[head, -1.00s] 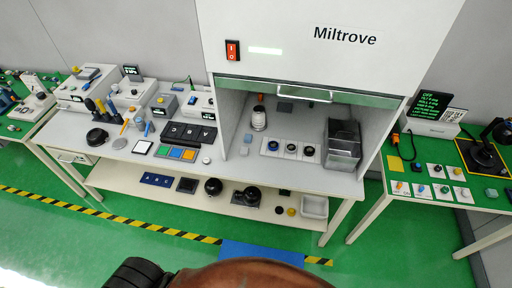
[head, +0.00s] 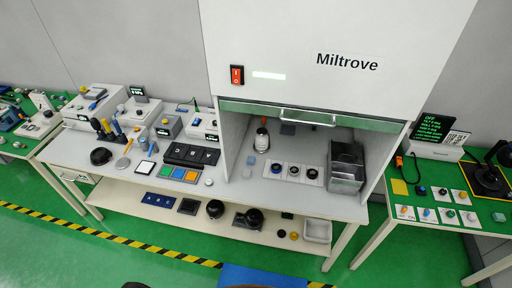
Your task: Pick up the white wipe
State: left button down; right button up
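A small white square (head: 145,168) with a dark border lies flat on the workbench top, left of a row of coloured squares; it may be the white wipe, but at this size I cannot tell. No gripper shows in the head view. Only slivers of dark shapes show at the bottom edge.
The white workbench (head: 75,150) carries several instruments at its back left. A fume hood (head: 340,30) labelled Miltrove stands on its right, sash raised, with a bottle (head: 262,139) and metal box (head: 346,168) inside. A green-topped table (head: 425,180) stands right. Green floor lies in front.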

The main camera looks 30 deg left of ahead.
aim_at(247, 173)
jog(key=u, duration=0.45)
jog(key=k, duration=0.6)
jog(key=u, duration=0.95)
jog(key=i, duration=1)
jog(key=u, duration=0.15)
